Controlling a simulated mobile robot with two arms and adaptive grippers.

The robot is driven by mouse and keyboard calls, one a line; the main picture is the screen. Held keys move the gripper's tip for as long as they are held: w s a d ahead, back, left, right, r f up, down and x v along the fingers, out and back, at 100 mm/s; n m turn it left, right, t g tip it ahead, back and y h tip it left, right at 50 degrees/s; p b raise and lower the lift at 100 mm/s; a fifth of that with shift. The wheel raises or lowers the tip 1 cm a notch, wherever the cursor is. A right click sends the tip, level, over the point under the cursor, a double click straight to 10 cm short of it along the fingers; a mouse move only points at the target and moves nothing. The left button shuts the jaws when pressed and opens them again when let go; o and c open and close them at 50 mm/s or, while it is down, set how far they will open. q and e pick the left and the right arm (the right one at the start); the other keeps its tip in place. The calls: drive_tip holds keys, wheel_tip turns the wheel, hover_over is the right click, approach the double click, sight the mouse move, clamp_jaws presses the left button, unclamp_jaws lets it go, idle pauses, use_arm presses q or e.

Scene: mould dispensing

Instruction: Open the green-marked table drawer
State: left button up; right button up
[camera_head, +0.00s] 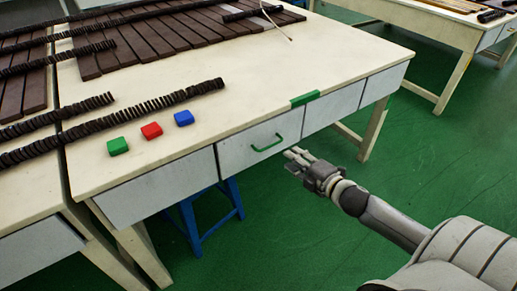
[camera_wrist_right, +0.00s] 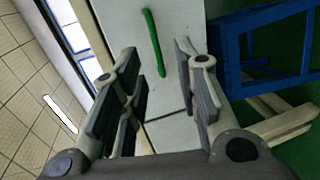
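The table (camera_head: 310,60) has a row of pale drawers along its front. The drawer (camera_head: 240,152) with the green handle (camera_head: 267,143) looks shut, and a green mark (camera_head: 305,98) sits on the table edge above and to its right. My right gripper (camera_head: 292,155) is just in front of this drawer, a little right of and below the handle, apart from it. In the right wrist view the gripper (camera_wrist_right: 155,90) has its fingers spread and empty, with the green handle (camera_wrist_right: 154,42) ahead beyond the fingertips. My left gripper is not in view.
Green (camera_head: 118,146), red (camera_head: 151,130) and blue (camera_head: 183,117) blocks lie on the tabletop near rows of dark brown pieces (camera_head: 145,110). A blue stool (camera_head: 205,212) stands under the table. The green floor in front is clear.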

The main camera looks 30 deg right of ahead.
sight(273, 144)
use_arm(q)
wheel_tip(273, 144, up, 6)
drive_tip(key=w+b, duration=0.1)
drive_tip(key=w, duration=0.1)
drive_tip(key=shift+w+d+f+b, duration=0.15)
drive_tip(key=shift+b, duration=0.2)
use_arm(e)
drive_tip(key=shift+a+r+x, duration=0.1)
drive_tip(key=shift+x, duration=1.7)
drive_tip(key=shift+a+r+x, duration=0.1)
drive_tip(key=shift+r+x, duration=0.05)
drive_tip(key=shift+x, duration=1.65)
drive_tip(key=shift+a+r+x, duration=0.1)
drive_tip(key=shift+x, duration=1.75)
clamp_jaws()
